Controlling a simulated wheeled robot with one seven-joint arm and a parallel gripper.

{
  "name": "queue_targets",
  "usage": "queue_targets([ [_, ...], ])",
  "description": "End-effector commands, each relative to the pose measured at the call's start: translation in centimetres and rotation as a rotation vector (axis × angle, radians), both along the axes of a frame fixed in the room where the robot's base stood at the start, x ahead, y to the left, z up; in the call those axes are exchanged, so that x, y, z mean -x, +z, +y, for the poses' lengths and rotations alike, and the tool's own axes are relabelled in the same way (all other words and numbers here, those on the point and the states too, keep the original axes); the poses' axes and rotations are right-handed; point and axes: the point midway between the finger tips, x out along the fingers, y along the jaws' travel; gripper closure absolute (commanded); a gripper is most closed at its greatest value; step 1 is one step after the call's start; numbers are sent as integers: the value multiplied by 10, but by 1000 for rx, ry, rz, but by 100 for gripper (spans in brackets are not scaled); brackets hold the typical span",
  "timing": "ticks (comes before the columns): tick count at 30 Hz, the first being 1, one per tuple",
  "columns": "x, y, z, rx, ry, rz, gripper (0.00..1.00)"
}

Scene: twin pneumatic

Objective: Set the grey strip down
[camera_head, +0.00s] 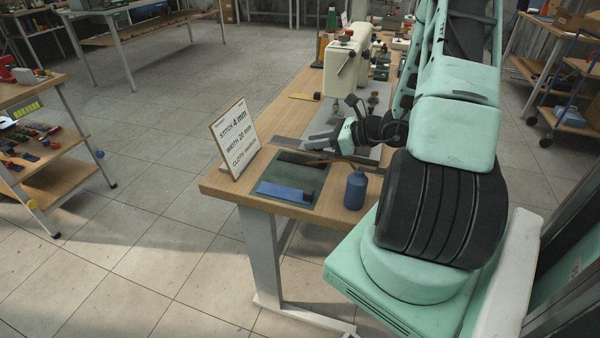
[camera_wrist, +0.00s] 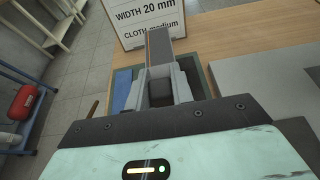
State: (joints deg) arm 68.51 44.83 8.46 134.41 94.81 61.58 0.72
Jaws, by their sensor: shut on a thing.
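The grey strip (camera_head: 287,141) sticks out to the left from my gripper (camera_head: 312,144), above the far end of the dark green mat (camera_head: 329,190). In the wrist view my gripper (camera_wrist: 162,82) is shut on the grey strip (camera_wrist: 160,48), which points forward toward the sign. I cannot tell the exact height of the strip over the mat. A blue strip (camera_head: 279,192) lies on the near part of the mat with a dark block at its right end. It shows partly in the wrist view (camera_wrist: 121,88), left of the fingers.
A sign (camera_head: 234,138) stands at the table's left edge, close beyond the strip's tip. A blue bottle (camera_head: 355,190) stands right of the mat. A cream sewing machine (camera_head: 346,62) stands farther back, by a grey plate (camera_head: 372,122). Bare wood lies left of the mat.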

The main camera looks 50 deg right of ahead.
Motion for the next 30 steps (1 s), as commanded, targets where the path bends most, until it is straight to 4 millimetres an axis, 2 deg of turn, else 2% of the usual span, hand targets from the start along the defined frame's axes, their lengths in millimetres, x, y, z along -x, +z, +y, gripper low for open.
queue_targets([
  [1,0,-11,1,-7,-1,3,99],
  [4,0,-27,1,-5,0,2,99],
  [11,0,-48,0,-3,0,1,99],
  [18,0,-79,1,-2,0,1,99],
  [26,0,-83,0,0,0,0,99],
  [27,0,-83,0,0,0,0,69],
  [30,0,-83,0,0,0,0,68],
])
